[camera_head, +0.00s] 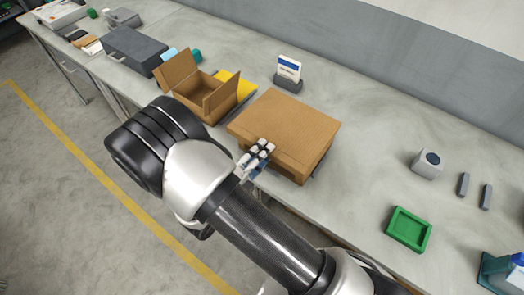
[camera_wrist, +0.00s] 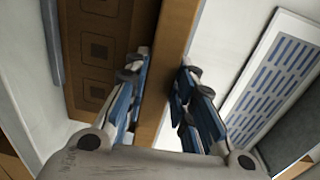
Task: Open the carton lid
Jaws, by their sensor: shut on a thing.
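The brown carton (camera_head: 310,163) stands on the grey workbench, near its front edge. Its flat brown lid (camera_head: 285,120) lies over the top and looks closed or nearly so. My gripper (camera_head: 258,152) is at the middle of the lid's front edge. In the wrist view my gripper (camera_wrist: 163,78) has its blue-and-grey fingers on either side of a brown strip, the edge of the lid (camera_wrist: 172,60), and is shut on it. A brown panel with dark square marks (camera_wrist: 97,50) shows to the left of the fingers. The inside of the carton is hidden.
An open brown box (camera_head: 200,95) with raised flaps stands just left of the carton, beside a yellow item (camera_head: 243,86). A card in a dark holder (camera_head: 288,73) is behind. A green tray (camera_head: 409,229) and a grey block (camera_head: 427,164) lie right. Bench between is clear.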

